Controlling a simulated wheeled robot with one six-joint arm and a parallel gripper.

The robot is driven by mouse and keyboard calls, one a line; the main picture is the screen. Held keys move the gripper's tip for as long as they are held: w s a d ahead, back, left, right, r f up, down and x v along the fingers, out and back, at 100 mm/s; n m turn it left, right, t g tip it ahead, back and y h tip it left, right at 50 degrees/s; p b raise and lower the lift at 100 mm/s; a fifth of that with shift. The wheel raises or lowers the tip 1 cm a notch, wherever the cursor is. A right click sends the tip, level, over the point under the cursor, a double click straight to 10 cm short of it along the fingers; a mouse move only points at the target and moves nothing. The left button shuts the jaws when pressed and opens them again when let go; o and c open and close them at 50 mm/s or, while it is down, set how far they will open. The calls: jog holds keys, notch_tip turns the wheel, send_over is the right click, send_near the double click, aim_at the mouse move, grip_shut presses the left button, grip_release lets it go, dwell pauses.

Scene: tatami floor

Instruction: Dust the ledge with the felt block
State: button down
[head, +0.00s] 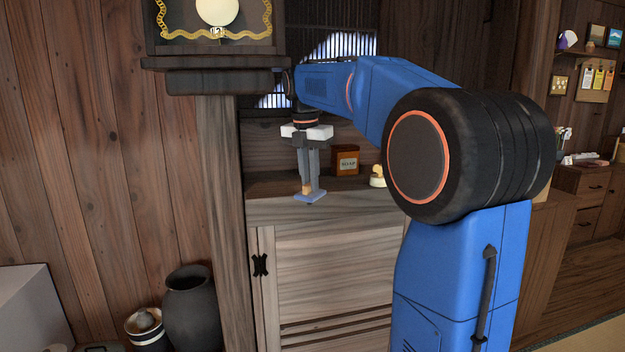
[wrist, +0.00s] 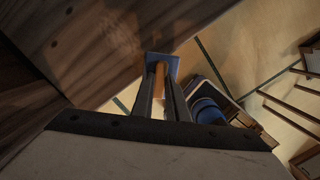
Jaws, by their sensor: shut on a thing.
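My gripper (head: 309,190) points down over the front edge of the wooden ledge (head: 270,208). It is shut on the felt block (head: 311,197), which has a flat blue pad below and an orange-brown grip between the fingers. The pad is at about the height of the ledge top near its front edge; I cannot tell whether it touches. In the wrist view the felt block (wrist: 174,66) shows beyond the fingertips, partly hidden by them, with the wooden ledge (wrist: 110,40) to its upper left and floor to its right.
An orange-brown tin (head: 345,160) and a small cream and gold object (head: 377,176) stand on the ledge to the right. A wooden post (head: 222,180) rises at its left end, and a clock case (head: 210,25) juts out above. A dark vase (head: 192,310) stands on the floor at lower left.

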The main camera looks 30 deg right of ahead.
jog(key=shift+w+d, duration=0.35)
jog(key=shift+w, duration=0.75)
jog(key=shift+w+d, duration=0.3)
jog(key=shift+w, duration=0.8)
jog(key=shift+w+d, duration=0.35)
jog(key=shift+w, duration=0.75)
jog(key=shift+w+d+f, duration=0.1)
jog(key=shift+w+d, duration=0.15)
jog(key=shift+w, duration=0.65)
jog(key=shift+w+d, duration=0.25)
jog(key=shift+w, duration=0.65)
jog(key=shift+w+d+r, duration=0.1)
jog(key=shift+w+d, duration=0.2)
jog(key=shift+w, duration=0.7)
jog(key=shift+w+d+r, duration=0.1)
jog(key=shift+w+d, duration=0.2)
jog(key=shift+w, duration=0.75)
jog(key=shift+w+d, duration=0.3)
jog(key=shift+w, duration=0.7)
jog(key=shift+r, duration=0.1)
jog(key=shift+r, duration=2.95)
jog(key=shift+r, duration=1.5)
